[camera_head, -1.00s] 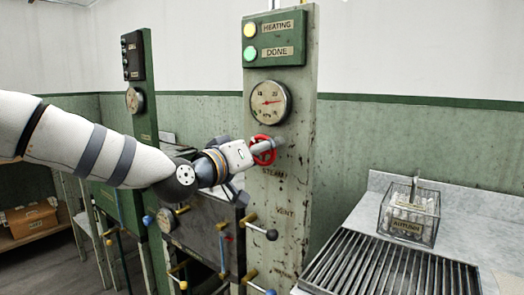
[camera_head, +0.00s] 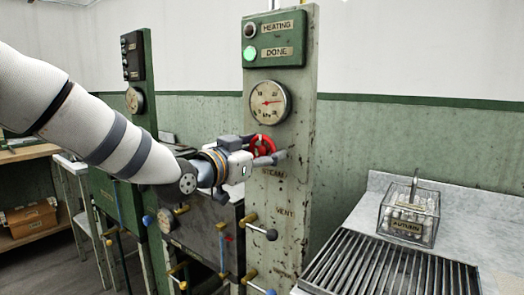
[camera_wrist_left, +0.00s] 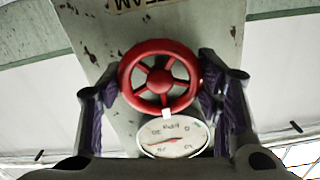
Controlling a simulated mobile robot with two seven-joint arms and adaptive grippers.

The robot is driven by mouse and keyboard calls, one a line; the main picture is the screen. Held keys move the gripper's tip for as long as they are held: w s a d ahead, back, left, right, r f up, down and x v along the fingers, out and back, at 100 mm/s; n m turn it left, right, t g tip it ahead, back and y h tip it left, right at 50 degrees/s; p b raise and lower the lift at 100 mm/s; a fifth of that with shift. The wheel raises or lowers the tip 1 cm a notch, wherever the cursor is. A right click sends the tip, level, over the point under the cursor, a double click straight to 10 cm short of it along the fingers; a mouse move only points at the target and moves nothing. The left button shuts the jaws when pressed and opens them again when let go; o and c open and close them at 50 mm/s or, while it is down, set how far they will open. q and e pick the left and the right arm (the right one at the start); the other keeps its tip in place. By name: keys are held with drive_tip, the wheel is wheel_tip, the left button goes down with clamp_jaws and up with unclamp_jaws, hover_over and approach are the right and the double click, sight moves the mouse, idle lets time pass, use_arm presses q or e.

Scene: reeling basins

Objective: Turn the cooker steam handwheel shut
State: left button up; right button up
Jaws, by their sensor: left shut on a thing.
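The red spoked steam handwheel (camera_head: 263,142) is on the green panel (camera_head: 282,195), just above the word STEAM and below the round gauge (camera_head: 270,102). My left gripper (camera_head: 266,159) is at the wheel and partly covers it in the head view. The left wrist view shows the wheel (camera_wrist_left: 160,47) between my two fingers, one at each side of its rim, with the gripper shut on it. That view is turned over, with the gauge (camera_wrist_left: 172,138) below the wheel. The HEATING lamp (camera_head: 250,31) is dark and the DONE lamp (camera_head: 250,54) glows green. My right gripper is out of view.
Small pipe valves with coloured knobs (camera_head: 271,235) stick out below the wheel. A second green panel (camera_head: 141,85) stands at the left behind my arm.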

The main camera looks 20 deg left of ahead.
use_arm(q)
drive_tip(key=shift+r, duration=0.1)
idle(0.4)
drive_tip(key=o, duration=1.2)
drive_tip(key=v, duration=0.7)
drive_tip(key=shift+s+a, duration=0.1)
drive_tip(key=shift+s, duration=0.1)
